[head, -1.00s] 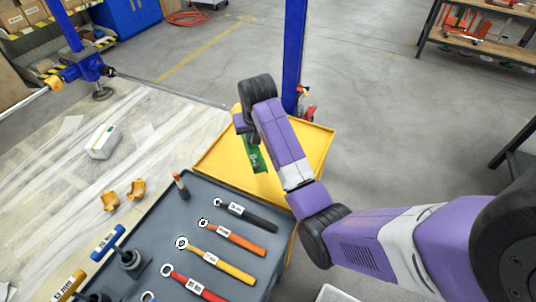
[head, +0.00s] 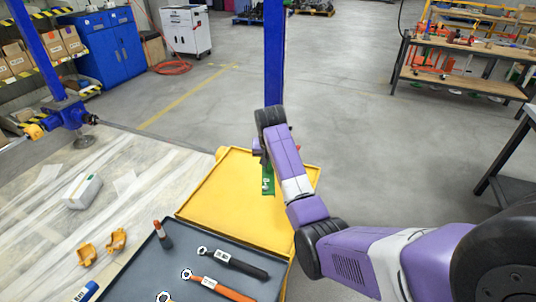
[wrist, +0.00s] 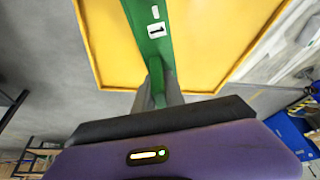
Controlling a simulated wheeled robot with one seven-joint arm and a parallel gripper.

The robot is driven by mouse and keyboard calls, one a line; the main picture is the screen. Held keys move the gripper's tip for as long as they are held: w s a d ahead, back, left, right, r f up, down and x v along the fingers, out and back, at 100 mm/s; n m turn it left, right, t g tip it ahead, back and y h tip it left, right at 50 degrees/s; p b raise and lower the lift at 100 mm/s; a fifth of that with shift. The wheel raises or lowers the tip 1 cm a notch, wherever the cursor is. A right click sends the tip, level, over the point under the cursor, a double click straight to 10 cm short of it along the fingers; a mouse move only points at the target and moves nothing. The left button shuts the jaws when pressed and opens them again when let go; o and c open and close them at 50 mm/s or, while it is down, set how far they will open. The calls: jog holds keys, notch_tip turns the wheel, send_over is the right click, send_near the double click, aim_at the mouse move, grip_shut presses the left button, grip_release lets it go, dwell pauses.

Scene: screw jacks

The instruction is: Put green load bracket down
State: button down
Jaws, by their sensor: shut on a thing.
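The green load bracket (head: 268,184) is partly visible in the head view below my gripper, over the yellow tray (head: 222,208). In the wrist view the green bracket (wrist: 150,35) runs up from between my fingers and carries a white label with a 1. My gripper (wrist: 158,92) is shut on the bracket. The yellow tray (wrist: 215,45) lies behind the bracket in the wrist view. I cannot tell whether the bracket touches the tray. In the head view my arm hides the fingertips and the bracket's upper part.
A grey tool tray with a black wrench (head: 232,262) and an orange wrench (head: 222,288) adjoins the yellow tray in front. A blue post (head: 274,60) stands behind my gripper. The yellow tray's left part is bare. Orange brackets (head: 102,246) lie on the sheeted area at left.

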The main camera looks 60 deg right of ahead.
aim_at(270, 176)
notch_tip(270, 176, down, 12)
jog(key=shift+w+f, duration=0.1)
jog(key=shift+f, duration=0.05)
dwell(0.5)
jog(key=shift+f, duration=0.1)
jog(key=c, duration=1.8)
grip_release()
jog(key=shift+f, duration=0.2)
jog(key=o, duration=0.4)
jog(key=shift+r, duration=0.1)
jog(key=shift+r, duration=0.15)
jog(key=v, duration=1.2)
jog(key=shift+p, duration=0.3)
